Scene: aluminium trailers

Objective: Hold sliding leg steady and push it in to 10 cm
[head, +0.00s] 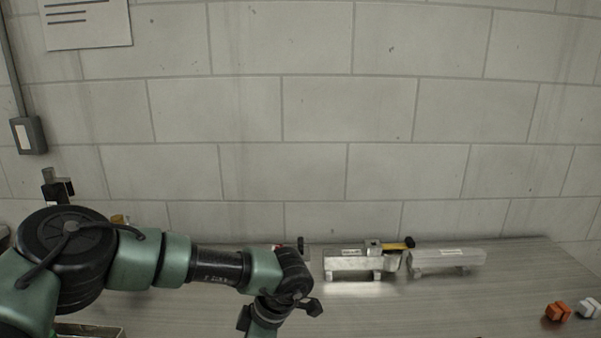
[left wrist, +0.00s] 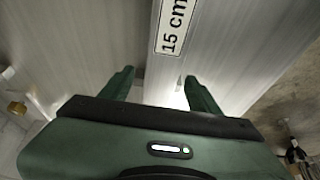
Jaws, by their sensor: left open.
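In the head view an aluminium rail (head: 347,262) with a small label lies on the bench, with a metal block and a yellow-and-black handled clamp (head: 393,245) at its back. A second labelled aluminium bar (head: 447,259) lies to its right. I cannot tell which part is the sliding leg. In the left wrist view my left gripper (left wrist: 159,77) is open, fingers apart and empty, facing a bare metal surface (left wrist: 215,50) with a "15 cm" label (left wrist: 173,26). Contact cannot be judged. In the head view the fingers cannot be made out. My right gripper is not in view.
Orange (head: 557,311) and white (head: 589,308) small blocks lie at the right of the bench (head: 400,310). The front middle and right of the bench are mostly clear. A block wall (head: 350,110) stands behind. A tray edge (head: 90,330) shows at lower left.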

